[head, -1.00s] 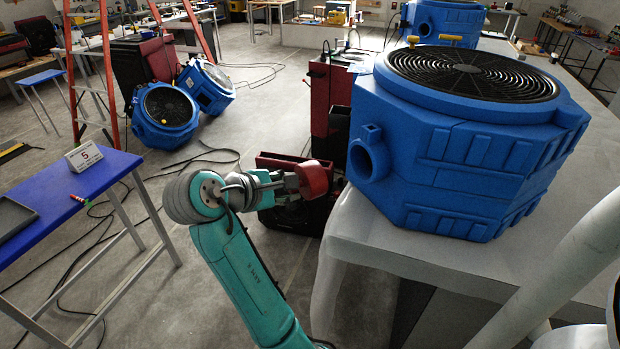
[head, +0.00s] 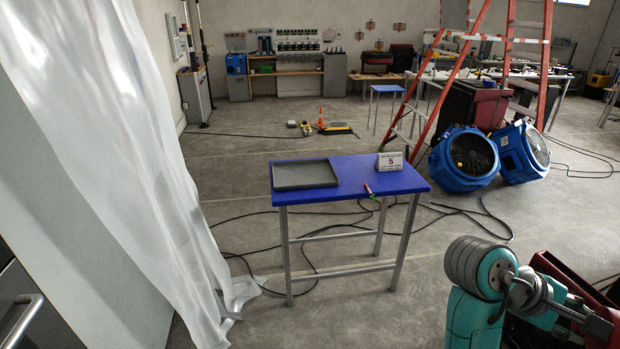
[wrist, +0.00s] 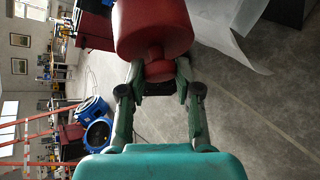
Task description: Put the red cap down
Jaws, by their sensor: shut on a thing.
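The red cap (wrist: 155,30) is in my gripper (wrist: 158,76), as the wrist view shows. The fingers are closed on its narrower round stub, and its wide body sticks out beyond the fingertips. In the head view my arm is at the lower right, where the cap is hard to make out. A blue table (head: 350,178) stands to the left of my arm, apart from it. A shallow grey tray (head: 305,174) lies on its left half.
A white card marked 5 (head: 390,162) and a small red and green item (head: 369,191) are on the blue table. Black cables (head: 465,211) cross the floor. Blue fans (head: 464,160) and an orange ladder (head: 448,85) stand behind. A translucent sheet (head: 130,130) hangs at left.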

